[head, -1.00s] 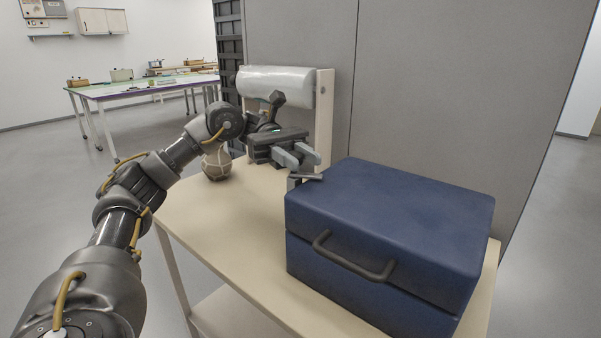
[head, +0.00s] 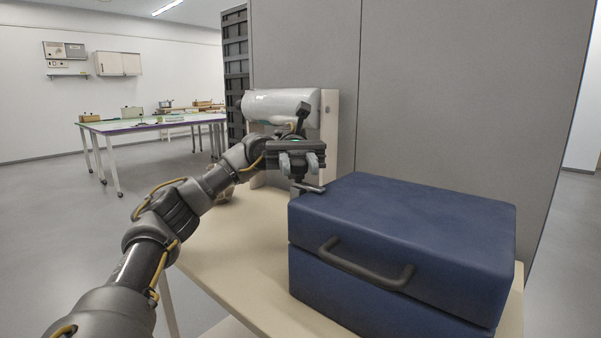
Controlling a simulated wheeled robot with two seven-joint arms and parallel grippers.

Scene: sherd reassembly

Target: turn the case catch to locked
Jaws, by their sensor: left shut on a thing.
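The blue case (head: 400,240) sits closed on the cart, its dark handle (head: 365,268) on the front face. The grey metal catch (head: 311,189) is at the case's left back corner, its flat lever pointing right toward the lid. My left gripper (head: 298,168) is at this catch, just above the lever, with its fingers shut on it. The fingers hide part of the catch, so the exact contact is hard to see. My right gripper is not in view.
The cart top (head: 230,240) is clear left of the case. A wrapped roll (head: 280,106) on a stand is behind my gripper. A tall grey panel (head: 450,100) stands behind the case.

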